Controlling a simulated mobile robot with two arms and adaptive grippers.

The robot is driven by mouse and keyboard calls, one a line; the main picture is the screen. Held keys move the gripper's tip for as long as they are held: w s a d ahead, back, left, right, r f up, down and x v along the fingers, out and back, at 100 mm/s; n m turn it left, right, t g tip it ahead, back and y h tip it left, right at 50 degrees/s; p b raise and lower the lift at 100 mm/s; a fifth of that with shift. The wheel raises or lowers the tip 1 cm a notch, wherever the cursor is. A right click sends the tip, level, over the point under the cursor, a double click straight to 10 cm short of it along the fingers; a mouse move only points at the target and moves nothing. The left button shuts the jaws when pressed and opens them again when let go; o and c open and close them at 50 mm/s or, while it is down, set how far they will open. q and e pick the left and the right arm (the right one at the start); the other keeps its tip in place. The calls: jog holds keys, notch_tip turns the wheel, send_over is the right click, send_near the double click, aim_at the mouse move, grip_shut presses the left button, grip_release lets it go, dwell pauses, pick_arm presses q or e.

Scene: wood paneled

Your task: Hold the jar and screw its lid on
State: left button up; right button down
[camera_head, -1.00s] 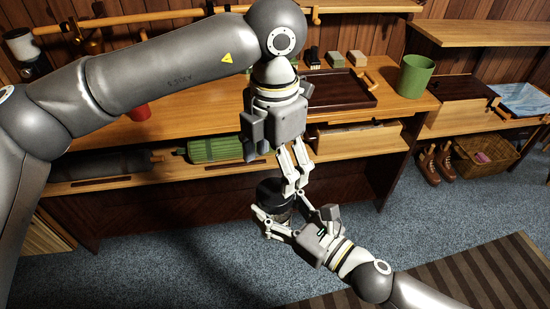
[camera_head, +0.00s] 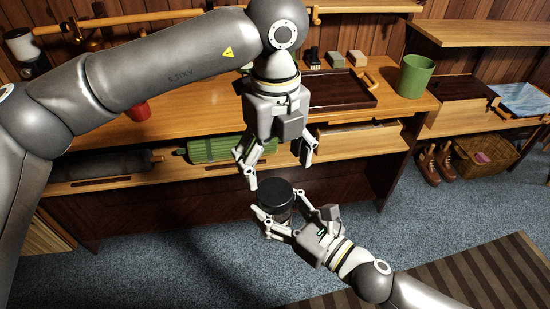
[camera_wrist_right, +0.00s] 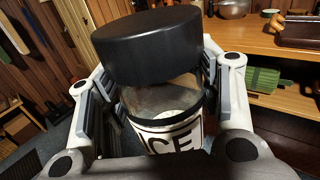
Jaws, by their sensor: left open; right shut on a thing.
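The jar (camera_head: 279,217) is clear with a white label reading "ICE" in the part that shows in the right wrist view (camera_wrist_right: 165,122). My right gripper (camera_head: 279,206) is shut around its sides and holds it in the air in front of the workbench. The black lid (camera_head: 276,193) sits on top of the jar; in the right wrist view the lid (camera_wrist_right: 148,45) overhangs the jar to the left. I cannot tell how far it is threaded. My left gripper (camera_head: 279,175) is open and empty just above the lid, fingers spread wide and apart from it.
The wooden workbench (camera_head: 190,123) stands behind, with a lower shelf holding a green roll (camera_head: 215,149) and a dark roll (camera_head: 100,164). A dark tray (camera_head: 335,90) and a green cup (camera_head: 414,76) are on top. The blue carpet (camera_head: 180,260) is clear below.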

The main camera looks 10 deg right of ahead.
aim_at(275, 191)
pick_arm(q)
jog(key=shift+n, duration=0.3)
jog(key=shift+f, duration=4)
jog(key=c, duration=0.9)
jog(key=o, duration=1)
jog(key=shift+r, duration=0.1)
jog(key=shift+r, duration=2.2)
